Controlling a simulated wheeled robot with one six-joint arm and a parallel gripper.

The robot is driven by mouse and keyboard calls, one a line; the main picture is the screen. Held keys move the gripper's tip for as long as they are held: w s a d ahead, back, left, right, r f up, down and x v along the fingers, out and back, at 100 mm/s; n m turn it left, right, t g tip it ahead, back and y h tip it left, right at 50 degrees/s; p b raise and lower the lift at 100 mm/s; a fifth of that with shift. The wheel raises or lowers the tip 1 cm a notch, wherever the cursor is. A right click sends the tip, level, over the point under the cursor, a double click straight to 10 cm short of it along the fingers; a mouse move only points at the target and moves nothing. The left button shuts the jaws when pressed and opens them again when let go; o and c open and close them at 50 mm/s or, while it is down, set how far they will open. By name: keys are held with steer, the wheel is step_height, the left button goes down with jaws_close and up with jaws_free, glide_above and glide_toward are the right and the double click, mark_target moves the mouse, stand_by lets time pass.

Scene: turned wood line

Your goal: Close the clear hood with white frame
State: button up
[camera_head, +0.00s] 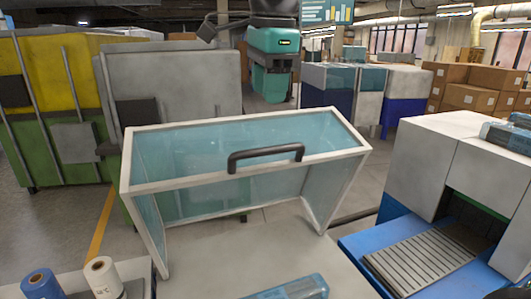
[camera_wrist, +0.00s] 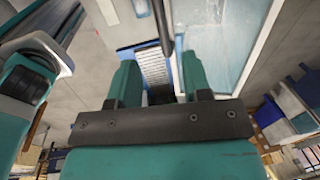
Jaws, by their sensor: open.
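The clear hood with white frame (camera_head: 245,165) stands in the middle of the head view, with bluish see-through panels and tapering sides. It looks raised, with an open space under its front edge. A dark bar handle (camera_head: 265,155) runs along its front. My gripper (camera_head: 272,92) hangs beyond and above the hood, apart from it. In the wrist view, my gripper (camera_wrist: 160,80) has its two teal fingers spread with nothing between them. The hood's clear panel (camera_wrist: 225,45) is at the upper right, and its dark handle (camera_wrist: 163,25) shows beyond the fingertips.
A grey machine with a blue-edged roller conveyor (camera_head: 425,262) stands at the right. A blue spool (camera_head: 40,284) and a white spool (camera_head: 103,278) are at the lower left. A bluish clear object (camera_head: 290,289) lies on the grey surface in front. Cardboard boxes (camera_head: 470,95) are stacked behind.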

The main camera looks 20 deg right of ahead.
steer(key=f, duration=0.4)
steer(key=w+f+p, duration=0.1)
steer(key=f, duration=0.2)
steer(key=f+p, duration=0.1)
steer(key=f, duration=0.3)
steer(key=shift+w+f, duration=0.3)
jaws_close()
